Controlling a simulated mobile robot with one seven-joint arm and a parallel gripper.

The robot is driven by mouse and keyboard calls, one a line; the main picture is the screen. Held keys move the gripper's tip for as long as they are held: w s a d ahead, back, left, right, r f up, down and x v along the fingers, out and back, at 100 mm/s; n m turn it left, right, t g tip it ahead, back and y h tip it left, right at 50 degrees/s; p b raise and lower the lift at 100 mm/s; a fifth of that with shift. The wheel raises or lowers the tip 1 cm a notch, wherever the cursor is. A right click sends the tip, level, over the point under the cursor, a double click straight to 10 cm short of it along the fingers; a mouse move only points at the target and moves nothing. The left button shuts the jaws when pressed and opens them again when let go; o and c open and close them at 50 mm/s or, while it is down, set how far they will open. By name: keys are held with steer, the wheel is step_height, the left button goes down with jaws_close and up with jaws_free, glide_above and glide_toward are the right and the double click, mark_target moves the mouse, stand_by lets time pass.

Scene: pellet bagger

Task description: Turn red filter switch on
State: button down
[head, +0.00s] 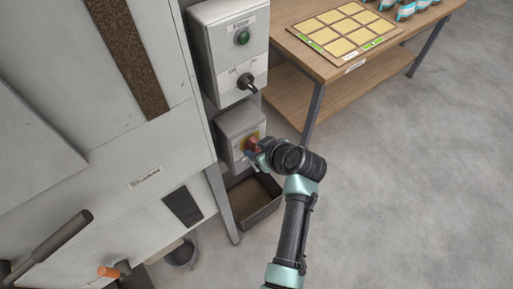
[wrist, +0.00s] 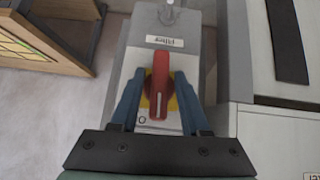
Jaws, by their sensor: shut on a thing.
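The red filter switch (wrist: 160,85) is a red handle on a yellow plate, on the front of a grey box (head: 238,126). In the wrist view the handle stands lengthwise in the picture, with its white mark at the end near an "O" on the plate. A label on the box reads "Filter", upside down in this view. My gripper (wrist: 159,90) has its two blue fingers on either side of the handle and is shut on it. In the head view the red handle (head: 251,144) shows just beyond my gripper, partly hidden by it.
The large pale machine (head: 110,140) stands at left. A dark bin (head: 254,203) is below. A wooden table (head: 345,75) stands behind at right. The floor at right is clear.

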stand_by(0.5)
steer(key=c, duration=0.7)
jaws_free()
steer(key=b+v, duration=0.2)
steer(key=v, duration=1.1)
steer(key=shift+w+d, duration=0.15)
steer(key=shift+w, duration=0.05)
